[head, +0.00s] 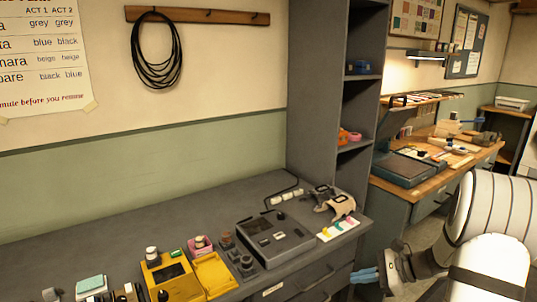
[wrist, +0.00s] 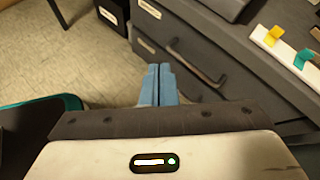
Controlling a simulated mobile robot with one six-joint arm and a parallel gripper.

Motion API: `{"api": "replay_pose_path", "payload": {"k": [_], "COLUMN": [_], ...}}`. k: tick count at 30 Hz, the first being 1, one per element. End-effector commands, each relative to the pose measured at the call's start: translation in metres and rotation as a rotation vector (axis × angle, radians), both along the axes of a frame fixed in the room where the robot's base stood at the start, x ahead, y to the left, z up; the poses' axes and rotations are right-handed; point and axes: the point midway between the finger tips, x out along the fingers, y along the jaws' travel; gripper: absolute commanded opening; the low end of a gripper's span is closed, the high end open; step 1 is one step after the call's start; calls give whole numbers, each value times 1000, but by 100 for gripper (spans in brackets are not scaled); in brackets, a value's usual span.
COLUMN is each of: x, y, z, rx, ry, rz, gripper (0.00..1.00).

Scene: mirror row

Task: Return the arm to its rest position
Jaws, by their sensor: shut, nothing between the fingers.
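My gripper (head: 366,275) has blue fingers and is at the lower right of the head view, in front of the grey counter's drawers. In the wrist view my gripper (wrist: 158,84) shows its two blue fingers side by side and touching, with nothing between them. The fingers point toward the drawer fronts and floor, apart from the objects on the counter. My white arm reaches in from the right edge of the head view.
The grey counter (head: 120,208) holds a yellow box (head: 172,277), a dark grey device (head: 275,238) and a white strip with coloured hooks (head: 338,228). A drawer handle (wrist: 196,62) lies close beyond my fingers. A tall shelf (head: 325,90) stands behind. Floor (wrist: 60,50) shows at left.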

Motion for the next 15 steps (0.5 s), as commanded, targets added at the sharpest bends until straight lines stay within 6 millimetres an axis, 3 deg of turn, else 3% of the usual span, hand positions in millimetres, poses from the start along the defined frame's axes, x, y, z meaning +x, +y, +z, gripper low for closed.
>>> {"api": "replay_pose_path", "payload": {"k": [1,6,15], "x": [-12,-58,-142], "y": [20,67,108], "z": [25,70,134], "rx": [-71,-304,-708], "ry": [-26,-118,-336], "rz": [87,368,853], "gripper": [0,0,0]}}
